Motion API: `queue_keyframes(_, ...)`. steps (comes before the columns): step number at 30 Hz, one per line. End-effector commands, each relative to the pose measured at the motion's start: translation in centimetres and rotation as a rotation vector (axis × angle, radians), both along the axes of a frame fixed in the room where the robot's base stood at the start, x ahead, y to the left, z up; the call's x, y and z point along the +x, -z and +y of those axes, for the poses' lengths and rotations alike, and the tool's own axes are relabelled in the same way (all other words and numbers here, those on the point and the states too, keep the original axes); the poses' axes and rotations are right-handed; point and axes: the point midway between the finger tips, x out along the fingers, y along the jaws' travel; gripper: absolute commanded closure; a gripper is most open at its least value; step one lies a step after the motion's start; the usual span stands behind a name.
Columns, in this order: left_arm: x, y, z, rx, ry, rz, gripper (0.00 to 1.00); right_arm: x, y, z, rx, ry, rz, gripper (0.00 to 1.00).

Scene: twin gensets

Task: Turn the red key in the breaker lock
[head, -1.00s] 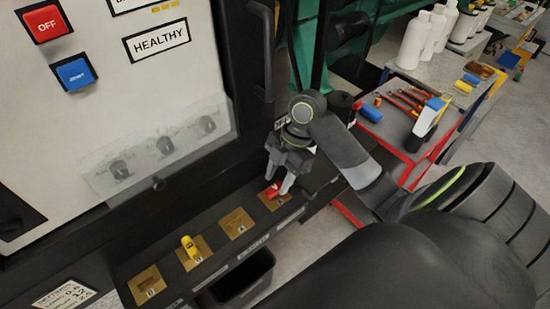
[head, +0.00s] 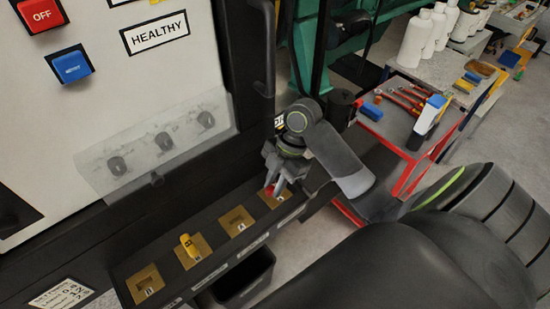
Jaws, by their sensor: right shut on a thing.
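The red key (head: 269,191) stands at the far right brass lock plate (head: 274,203) of a dark ledge with several such plates. My right gripper (head: 274,186) is shut on the red key, pointing down at that plate, and its fingers hide most of the key. I cannot tell the key's exact angle. A yellow key (head: 189,246) sits in another brass plate further left. My left gripper is not in view.
A white panel with a red OFF button (head: 41,13), a blue button (head: 71,66) and a clear cover (head: 155,145) over several knobs rises behind the ledge. A black bin (head: 238,282) stands below. A red-edged tool cart (head: 405,145) is at right.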

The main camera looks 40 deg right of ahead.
Motion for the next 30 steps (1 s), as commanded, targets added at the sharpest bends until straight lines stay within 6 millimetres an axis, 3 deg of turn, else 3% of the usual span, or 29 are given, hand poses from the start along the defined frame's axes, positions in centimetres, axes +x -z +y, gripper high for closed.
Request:
queue_keyframes(5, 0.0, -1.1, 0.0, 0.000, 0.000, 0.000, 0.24, -0.1, -0.4, 0.0, -0.001, 0.061, 0.002, 1.00)
queue_keyframes(20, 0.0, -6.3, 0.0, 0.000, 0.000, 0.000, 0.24, -0.1, -0.5, 0.1, 0.002, 0.559, 0.003, 1.00)
queue_keyframes(30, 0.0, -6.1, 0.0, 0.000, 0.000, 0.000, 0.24, 0.0, 0.0, 0.1, 0.003, 1.001, -0.001, 1.00)
